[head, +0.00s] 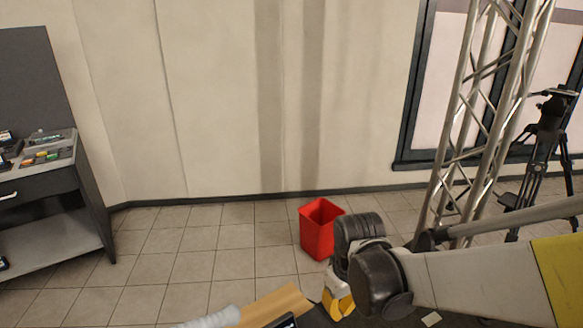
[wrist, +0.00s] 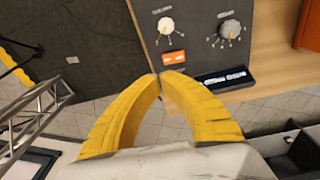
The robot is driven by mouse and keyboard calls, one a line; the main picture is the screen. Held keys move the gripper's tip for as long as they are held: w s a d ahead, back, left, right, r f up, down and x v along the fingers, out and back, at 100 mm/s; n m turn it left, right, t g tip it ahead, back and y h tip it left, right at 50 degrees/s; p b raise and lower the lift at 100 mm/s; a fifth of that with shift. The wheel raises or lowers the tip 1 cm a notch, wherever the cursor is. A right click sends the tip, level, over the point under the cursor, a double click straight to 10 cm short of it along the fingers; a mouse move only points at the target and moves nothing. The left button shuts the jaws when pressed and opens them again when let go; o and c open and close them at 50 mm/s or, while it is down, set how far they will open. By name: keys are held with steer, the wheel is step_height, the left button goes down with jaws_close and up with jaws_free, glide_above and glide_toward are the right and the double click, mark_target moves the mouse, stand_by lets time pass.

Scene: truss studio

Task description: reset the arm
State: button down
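My arm (head: 470,280) reaches in from the right in the head view and bends down at its dark joints. Nothing shows between the tips. Beyond the tips lies a dark panel (wrist: 110,45) with two knobs and an orange switch. I cannot tell whether the fingers touch it.
A red bin (head: 318,232) stands on the tiled floor behind my gripper. A metal truss (head: 463,135) and a black tripod (head: 543,140) stand at the right. A dark workbench (head: 45,195) stands at the left. A wooden surface (head: 272,306) lies near the lower edge. Open floor lies between bench and bin.

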steer(key=s+d+r+m+t, duration=0.5)
steer(key=s+r, duration=0.4)
steer(key=r, duration=0.2)
steer(key=d+t, duration=0.1)
steer(key=d, duration=0.1)
steer(key=shift+s+d+r+m, duration=0.25)
steer(key=shift+d+r+m, duration=0.05)
